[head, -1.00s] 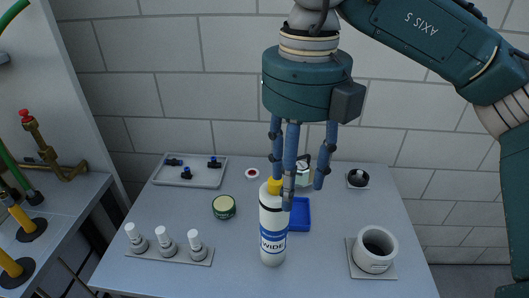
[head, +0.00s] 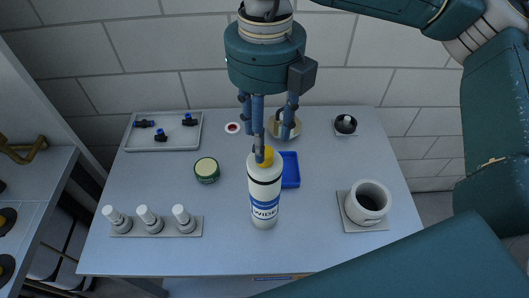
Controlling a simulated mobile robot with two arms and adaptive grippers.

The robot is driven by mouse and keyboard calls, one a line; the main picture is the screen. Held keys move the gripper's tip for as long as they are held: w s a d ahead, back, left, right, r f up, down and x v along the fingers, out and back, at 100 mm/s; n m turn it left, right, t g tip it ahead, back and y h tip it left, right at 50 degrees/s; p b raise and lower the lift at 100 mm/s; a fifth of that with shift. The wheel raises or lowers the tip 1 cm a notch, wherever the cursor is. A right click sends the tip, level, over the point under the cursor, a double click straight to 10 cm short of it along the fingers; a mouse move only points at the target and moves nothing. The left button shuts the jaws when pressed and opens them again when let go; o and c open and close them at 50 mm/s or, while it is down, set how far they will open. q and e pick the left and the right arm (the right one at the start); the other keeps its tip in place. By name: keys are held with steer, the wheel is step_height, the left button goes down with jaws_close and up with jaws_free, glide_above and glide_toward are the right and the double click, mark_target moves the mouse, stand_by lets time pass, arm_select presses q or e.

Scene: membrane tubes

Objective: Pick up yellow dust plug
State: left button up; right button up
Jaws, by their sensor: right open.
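A yellow piece (head: 264,156) shows at the top of a white bottle (head: 264,195) with a black band and a blue label. I cannot tell whether it is the dust plug or the bottle's own cap. My right gripper (head: 272,142) points down with its fingers apart, empty. Its nearest fingertip overlaps the yellow piece in the picture; contact cannot be told. Behind the fingers is a round beige part (head: 283,126), partly hidden by them. No other yellow plug is clear on the table. My left gripper is not in view.
On the table (head: 225,240) stand a blue tray (head: 291,172), a green tin (head: 207,170), a white-capped bottle rack (head: 190,231), a grey tray (head: 140,142) with black-blue fittings, a white cup (head: 369,203) and a small black part (head: 345,125).

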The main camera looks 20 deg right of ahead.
mark_target(266, 151)
steer(key=f+p, duration=0.1)
steer(key=f, duration=0.2)
steer(key=shift+s+f+p, duration=0.2)
steer(key=shift+p, duration=0.15)
steer(key=shift+f, duration=0.35)
steer(key=c, duration=0.8)
steer(key=shift+w, duration=0.1)
steer(key=shift+c, duration=0.2)
